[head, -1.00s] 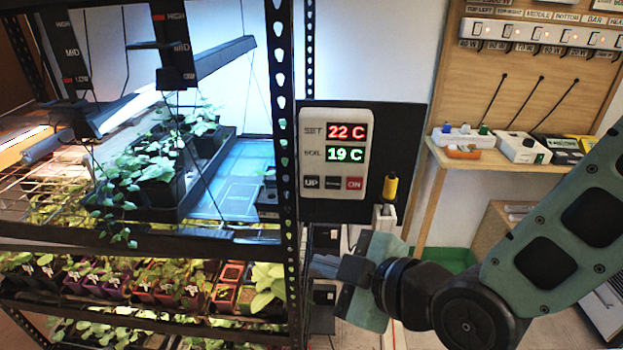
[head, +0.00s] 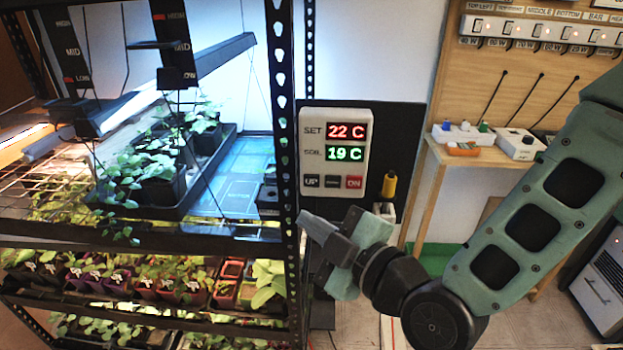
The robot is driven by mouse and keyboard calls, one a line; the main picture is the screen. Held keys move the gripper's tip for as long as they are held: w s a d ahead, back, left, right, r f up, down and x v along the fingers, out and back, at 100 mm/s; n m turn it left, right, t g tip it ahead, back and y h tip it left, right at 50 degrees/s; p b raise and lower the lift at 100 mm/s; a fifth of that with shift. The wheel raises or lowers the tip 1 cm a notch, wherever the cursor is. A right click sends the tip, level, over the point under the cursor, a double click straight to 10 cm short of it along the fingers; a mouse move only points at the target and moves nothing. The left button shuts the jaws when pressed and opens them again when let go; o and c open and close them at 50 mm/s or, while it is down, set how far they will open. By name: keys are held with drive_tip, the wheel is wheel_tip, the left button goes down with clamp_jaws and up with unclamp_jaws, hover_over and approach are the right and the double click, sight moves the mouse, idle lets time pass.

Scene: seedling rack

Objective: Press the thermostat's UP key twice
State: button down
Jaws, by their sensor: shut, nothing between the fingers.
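The white thermostat (head: 345,130) is mounted on a black panel beside the rack post in the head view. Its red SET display (head: 346,131) reads 22 C and its green SOIL display (head: 345,153) reads 19 C. My gripper (head: 304,220) is shut and empty. In the picture its fingertips are just below the UP key; whether they touch anything is not visible, and they look apart from the key.
The rack's perforated black post (head: 287,130) stands just left of the thermostat. Seedling trays (head: 190,200) fill the shelves at left. A wooden bench (head: 470,155) with small devices is at right.

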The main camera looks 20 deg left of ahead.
sight(312, 181)
drive_tip(key=shift+w+a, duration=0.25)
drive_tip(key=shift+w, duration=0.9)
drive_tip(key=shift+w+a, duration=0.3)
drive_tip(key=shift+w, duration=0.85)
drive_tip(key=shift+w+a, duration=0.25)
drive_tip(key=shift+w, duration=0.9)
drive_tip(key=shift+w, duration=0.1)
drive_tip(key=shift+w+a, duration=0.1)
drive_tip(key=shift+w, duration=0.2)
drive_tip(key=shift+w+b, duration=0.3)
drive_tip(key=shift+b, duration=0.1)
drive_tip(key=shift+s, duration=0.15)
drive_tip(key=shift+s+b, duration=0.4)
drive_tip(key=shift+s, duration=0.15)
